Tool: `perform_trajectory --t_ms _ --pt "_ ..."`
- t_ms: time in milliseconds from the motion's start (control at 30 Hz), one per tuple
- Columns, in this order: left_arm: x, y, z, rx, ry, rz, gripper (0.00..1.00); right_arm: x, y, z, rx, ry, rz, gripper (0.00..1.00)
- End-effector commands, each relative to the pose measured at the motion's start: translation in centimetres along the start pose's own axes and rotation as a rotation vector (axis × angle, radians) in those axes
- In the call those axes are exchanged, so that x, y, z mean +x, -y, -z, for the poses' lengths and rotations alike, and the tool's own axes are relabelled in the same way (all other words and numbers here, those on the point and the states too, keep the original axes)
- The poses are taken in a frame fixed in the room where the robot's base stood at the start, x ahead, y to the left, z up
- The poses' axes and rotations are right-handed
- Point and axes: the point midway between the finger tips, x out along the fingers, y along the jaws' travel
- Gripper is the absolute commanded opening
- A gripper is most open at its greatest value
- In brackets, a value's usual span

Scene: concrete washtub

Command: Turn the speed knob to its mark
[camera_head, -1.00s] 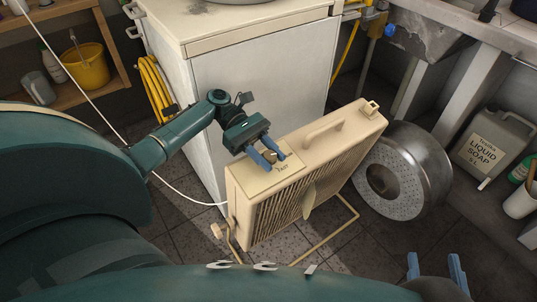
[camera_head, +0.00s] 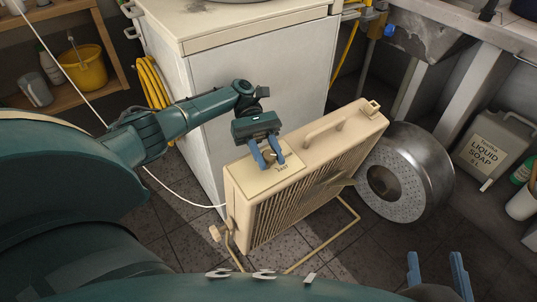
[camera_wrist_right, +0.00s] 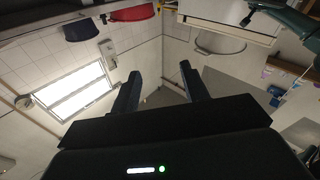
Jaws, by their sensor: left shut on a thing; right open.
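A beige box fan (camera_head: 310,185) stands upright on thin wire legs, with a carry handle on top. A panel (camera_head: 248,176) on its top left carries the speed knob (camera_head: 269,155), which is small and brownish. The word FAST is printed just in front of the knob. My left gripper (camera_head: 270,160) comes down from above and is shut on the knob, one blue finger on each side. The fingers hide much of the knob and any mark by it. My right gripper (camera_head: 435,262) is open and empty at the bottom right; its fingers also show in the right wrist view (camera_wrist_right: 160,75).
A white appliance (camera_head: 255,85) stands close behind the fan. A metal drum (camera_head: 425,165) lies to its right, near a liquid soap jug (camera_head: 493,148). A white cord (camera_head: 175,192) runs along the left. A yellow bucket (camera_head: 85,66) sits on a shelf.

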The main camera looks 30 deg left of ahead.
Motion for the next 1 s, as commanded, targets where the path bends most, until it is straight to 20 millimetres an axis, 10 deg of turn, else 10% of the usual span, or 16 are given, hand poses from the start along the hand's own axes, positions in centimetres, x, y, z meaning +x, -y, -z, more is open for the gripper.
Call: perform_trajectory --t_ms 233,267,500,1000 --pt "0.1 0.1 0.2 -0.007 -0.002 0.003 0.08 0.1 -0.1 0.1 0.001 -0.004 -0.002 0.45" --pt "0.1 0.1 0.2 -0.007 -0.002 0.003 0.31 0.1 -0.1 0.1 0.001 -0.004 -0.003 0.45" --pt "0.0 0.1 0.1 -0.004 -0.001 0.001 0.51 0.1 -0.1 0.0 0.005 -0.003 -0.007 0.45" --pt "-0.9 0.3 -3.5 -0.001 -0.002 0.0 0.52 0.2 -0.7 0.7 -0.003 0.053 -0.014 0.45"
